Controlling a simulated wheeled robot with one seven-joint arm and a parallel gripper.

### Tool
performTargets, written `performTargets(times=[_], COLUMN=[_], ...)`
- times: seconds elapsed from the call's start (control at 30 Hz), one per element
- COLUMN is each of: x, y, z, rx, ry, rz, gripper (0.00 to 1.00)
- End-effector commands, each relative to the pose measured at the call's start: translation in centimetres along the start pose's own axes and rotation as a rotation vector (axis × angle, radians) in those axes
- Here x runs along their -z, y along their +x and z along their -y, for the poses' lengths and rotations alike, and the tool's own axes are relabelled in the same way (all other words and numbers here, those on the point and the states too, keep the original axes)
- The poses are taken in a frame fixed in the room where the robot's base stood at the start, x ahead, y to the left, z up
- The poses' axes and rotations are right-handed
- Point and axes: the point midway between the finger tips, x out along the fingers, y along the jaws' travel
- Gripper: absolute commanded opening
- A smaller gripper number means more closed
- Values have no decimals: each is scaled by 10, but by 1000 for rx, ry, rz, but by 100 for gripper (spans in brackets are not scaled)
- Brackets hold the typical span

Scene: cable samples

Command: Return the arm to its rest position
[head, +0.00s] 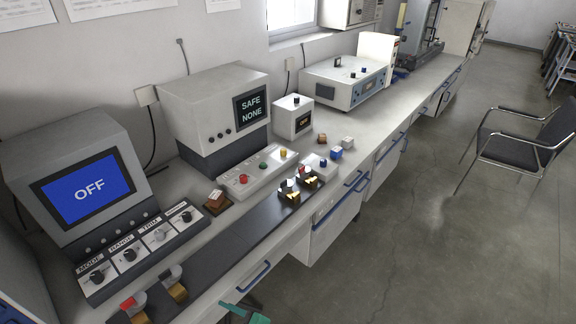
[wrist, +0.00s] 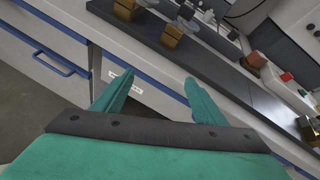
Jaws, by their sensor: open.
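My gripper (wrist: 155,95) shows in the wrist view with its two green fingers apart and nothing between them. It hangs in front of the bench's drawer fronts, clear of the bench top. In the head view only a small green part of my gripper (head: 246,315) shows at the bottom edge. The rest of my arm is out of view there.
The bench (head: 345,130) runs along the wall with a dark mat (head: 235,240) near its front edge. Brass-and-black clamps (head: 290,196) stand on the mat. A monitor reading OFF (head: 88,188) stands at left. A chair (head: 525,140) stands on open floor at right.

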Motion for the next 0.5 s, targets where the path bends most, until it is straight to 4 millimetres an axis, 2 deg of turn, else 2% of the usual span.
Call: performTargets(times=[0.17, 0.27, 0.4, 0.5], x=[35, 60, 89, 103], y=[-15, -33, -65, -91], z=[-11, -19, -32, -42], rx=[105, 177, 259, 291], ry=[-156, -299, -539, -724], rz=[-91, -179, -329, -443], gripper=[65, 65, 65, 65])
